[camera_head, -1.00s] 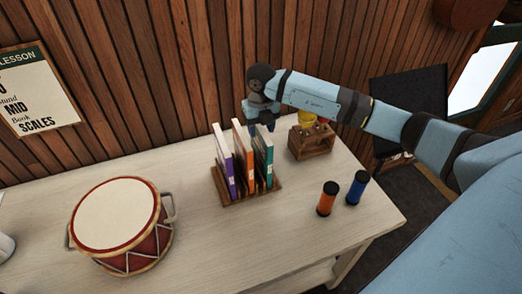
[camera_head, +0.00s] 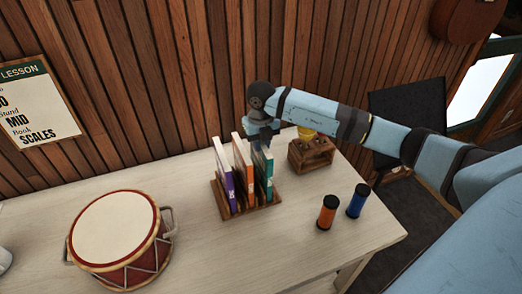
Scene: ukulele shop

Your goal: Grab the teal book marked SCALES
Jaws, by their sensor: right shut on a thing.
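The teal book (camera_head: 264,172) stands upright in the right slot of a wooden rack (camera_head: 232,212) on the table. An orange book (camera_head: 242,165) and a purple book (camera_head: 225,178) stand to its left in the same rack. The lettering on the spines is too small to read. My right gripper (camera_head: 262,142) reaches down from above and is shut on the top of the teal book, whose lower part still sits in the rack. My left gripper is not in view.
A small wooden box (camera_head: 311,155) with a yellow item stands right of the rack. Orange (camera_head: 327,212) and blue (camera_head: 358,201) cylinders stand in front of it. A red drum (camera_head: 118,238) is at the left. A wall poster (camera_head: 36,103) reads "MID" and "SCALES".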

